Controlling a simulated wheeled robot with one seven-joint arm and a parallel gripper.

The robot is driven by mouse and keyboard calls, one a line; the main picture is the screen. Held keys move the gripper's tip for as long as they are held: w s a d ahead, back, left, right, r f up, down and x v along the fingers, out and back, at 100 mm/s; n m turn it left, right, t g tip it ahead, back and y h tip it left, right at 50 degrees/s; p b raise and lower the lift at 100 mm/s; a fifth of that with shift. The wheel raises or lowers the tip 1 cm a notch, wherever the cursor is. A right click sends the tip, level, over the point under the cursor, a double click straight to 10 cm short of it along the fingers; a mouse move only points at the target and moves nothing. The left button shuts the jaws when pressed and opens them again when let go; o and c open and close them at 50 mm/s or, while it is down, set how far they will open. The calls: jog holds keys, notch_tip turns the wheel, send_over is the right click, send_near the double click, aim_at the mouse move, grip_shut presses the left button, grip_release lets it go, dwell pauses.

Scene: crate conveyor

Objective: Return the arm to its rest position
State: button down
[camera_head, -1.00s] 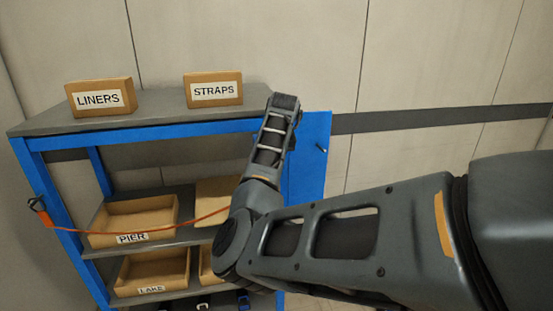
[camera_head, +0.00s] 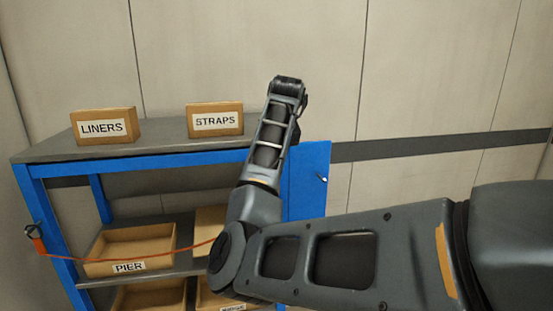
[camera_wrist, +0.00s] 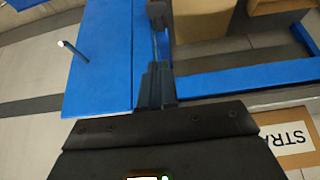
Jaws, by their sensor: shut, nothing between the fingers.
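My arm reaches in from the right of the head view, bends at the elbow, and its forearm (camera_head: 268,150) points up in front of the shelf's right end. The far end of the arm stands above the top shelf's level, against the wall. My gripper's fingers do not show clearly in the head view. In the wrist view my gripper (camera_wrist: 158,68) is dark, shut and empty, over the edge between the blue door (camera_wrist: 100,60) and the shelf unit. I cannot tell whether it touches anything.
The blue-framed shelf (camera_head: 60,150) holds boxes marked LINERS (camera_head: 103,127) and STRAPS (camera_head: 215,121) on top. A PIER bin (camera_head: 133,250) sits below. An orange cord (camera_head: 120,259) crosses from the left post. The blue door (camera_head: 312,170) has a small handle (camera_head: 322,178).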

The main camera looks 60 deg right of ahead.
dwell(0.4)
jog(key=s+a+f+n+t+h, duration=0.1)
jog(key=s+a+f+n+h, duration=0.15)
jog(key=f, duration=0.45)
jog(key=s+a+f+n+h, duration=0.1)
jog(key=s+a+f+h, duration=0.15)
jog(key=f, duration=0.35)
jog(key=s+a+f+n+t+y, duration=0.1)
jog(key=s+a+f+n+t, duration=0.25)
jog(key=a, duration=0.45)
jog(key=s+a+f+n+t, duration=0.25)
jog(key=s+a+f, duration=0.2)
jog(key=a, duration=0.25)
jog(key=s+a+n+t+y, duration=0.1)
jog(key=s+a+t+y, duration=0.15)
jog(key=s+a, duration=0.45)
jog(key=s+a+n+t+y, duration=0.1)
jog(key=s+a+y, duration=0.3)
jog(key=a, duration=0.6)
jog(key=s+a+r+m+y, duration=0.1)
jog(key=s+a+r, duration=0.6)
jog(key=s, duration=0.4)
jog(key=shift+s+a+r+m+t+y, duration=0.15)
jog(key=shift+a+r+m+t+y, duration=0.25)
jog(key=shift+a, duration=0.3)
